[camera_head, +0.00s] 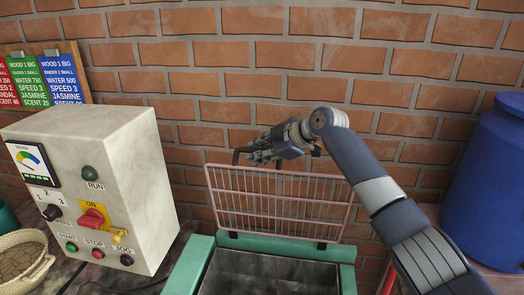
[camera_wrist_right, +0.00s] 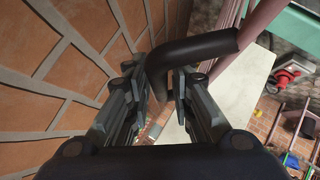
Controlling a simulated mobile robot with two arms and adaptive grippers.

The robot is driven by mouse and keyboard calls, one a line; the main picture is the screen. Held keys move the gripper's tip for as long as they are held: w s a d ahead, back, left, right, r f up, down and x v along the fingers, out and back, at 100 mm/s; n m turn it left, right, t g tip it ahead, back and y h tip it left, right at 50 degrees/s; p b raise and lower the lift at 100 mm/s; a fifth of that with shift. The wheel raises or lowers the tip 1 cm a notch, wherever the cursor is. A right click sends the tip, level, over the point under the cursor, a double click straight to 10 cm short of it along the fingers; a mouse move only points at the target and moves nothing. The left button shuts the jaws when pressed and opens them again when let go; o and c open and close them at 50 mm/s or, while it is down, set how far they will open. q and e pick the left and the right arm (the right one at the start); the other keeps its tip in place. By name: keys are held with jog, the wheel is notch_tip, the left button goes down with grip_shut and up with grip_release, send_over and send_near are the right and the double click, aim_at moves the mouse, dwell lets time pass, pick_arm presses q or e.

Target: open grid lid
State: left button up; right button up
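The grid lid (camera_head: 280,205) is a pink wire grid. It stands up steeply at the back edge of the green-framed hopper (camera_head: 280,244), close to the brick wall, so the hopper's top is uncovered. A black handle (camera_head: 238,155) is at the lid's top left; it also shows large in the right wrist view (camera_wrist_right: 195,50). My right gripper (camera_head: 258,155) is at the lid's top edge beside the handle. In the wrist view its fingers (camera_wrist_right: 160,95) are apart, with the bent handle end between them and a gap showing. My left gripper is not in view.
A white control box (camera_head: 130,185) with knobs and buttons stands left of the hopper. A blue barrel (camera_head: 490,190) is at the right. A woven basket (camera_head: 22,262) is at the lower left. The brick wall (camera_head: 230,55) is close behind the lid and my right gripper.

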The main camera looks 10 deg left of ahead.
jog(key=v, duration=1.2)
jog(key=shift+f, duration=0.1)
